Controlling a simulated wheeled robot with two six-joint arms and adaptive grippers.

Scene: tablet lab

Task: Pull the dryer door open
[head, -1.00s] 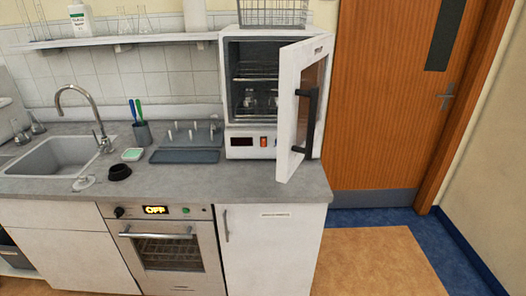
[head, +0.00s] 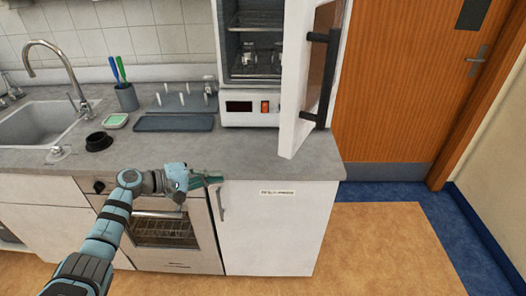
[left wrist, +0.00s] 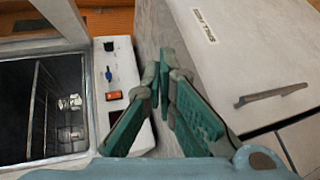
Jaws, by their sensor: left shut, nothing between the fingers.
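The dryer (head: 252,119) is a white cabinet on the worktop. Its door (head: 299,108) stands open, swung out to the right, with a dark window and a black upright handle (head: 328,80). A rack and glassware show inside. My left gripper (head: 214,181) is shut and empty, in front of the worktop edge, below and left of the door and apart from it. In the left wrist view its teal fingers (left wrist: 165,85) point past the dryer's control panel (left wrist: 118,75), with the dark chamber (left wrist: 45,105) at left. My right gripper is not in view.
An oven (head: 165,231) and a white cupboard (head: 273,225) with a slim handle stand under the worktop (head: 235,162). A drying tray (head: 173,124), a pen cup (head: 126,98) and a sink (head: 40,122) are left of the dryer. The floor in front is clear.

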